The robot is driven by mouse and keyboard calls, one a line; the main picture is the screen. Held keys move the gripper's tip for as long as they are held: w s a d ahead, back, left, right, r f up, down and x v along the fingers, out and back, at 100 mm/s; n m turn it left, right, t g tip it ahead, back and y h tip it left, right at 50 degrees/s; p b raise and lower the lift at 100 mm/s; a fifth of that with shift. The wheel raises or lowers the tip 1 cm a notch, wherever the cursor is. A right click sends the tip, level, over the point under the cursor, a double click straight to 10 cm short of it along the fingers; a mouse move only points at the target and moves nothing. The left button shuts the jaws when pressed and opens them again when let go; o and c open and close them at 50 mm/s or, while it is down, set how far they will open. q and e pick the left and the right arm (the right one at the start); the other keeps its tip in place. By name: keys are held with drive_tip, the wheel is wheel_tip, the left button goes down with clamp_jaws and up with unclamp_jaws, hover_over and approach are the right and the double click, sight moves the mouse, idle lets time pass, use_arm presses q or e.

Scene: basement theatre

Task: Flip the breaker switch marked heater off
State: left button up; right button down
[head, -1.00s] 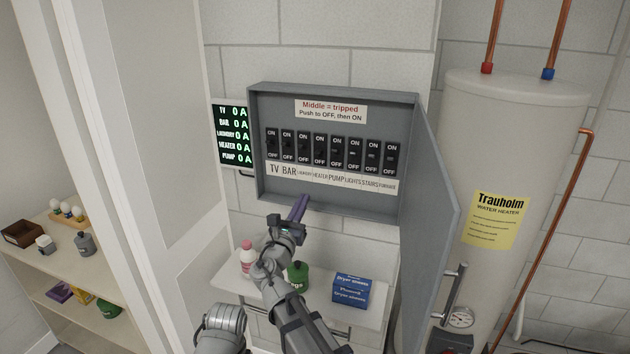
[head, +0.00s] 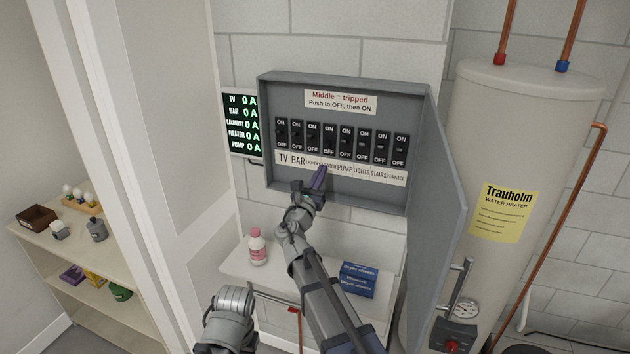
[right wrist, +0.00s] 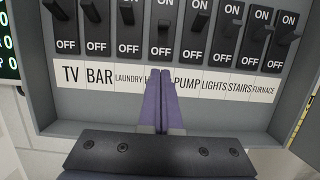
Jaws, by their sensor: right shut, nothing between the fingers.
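The open grey breaker box (head: 264,140) hangs on the wall with a row of several black switches, ON above and OFF below. The heater switch (head: 329,139) is fourth from the left; it also shows in the right wrist view (right wrist: 163,32), where its lever position is hard to tell. My right gripper (head: 320,176) is shut and empty, with purple fingers pointing up at the box. In the right wrist view its fingertips (right wrist: 161,74) are just below the heater switch and cover most of its label on the white label strip (right wrist: 105,78). My left gripper is not in view.
The box door (head: 440,200) stands open on the right, beside a water heater (head: 520,130). A display (head: 242,124) left of the box reads 0 A on each line.

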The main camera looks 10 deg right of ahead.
sight(327, 143)
drive_tip(key=shift+x, duration=1.25)
drive_tip(key=r+p, duration=0.2)
drive_tip(key=shift+s+a+r+p, duration=0.15)
drive_tip(key=shift+s+r+p, duration=0.1)
drive_tip(key=shift+p, duration=0.1)
drive_tip(key=shift+r+p, duration=0.65)
drive_tip(key=shift+p, duration=0.05)
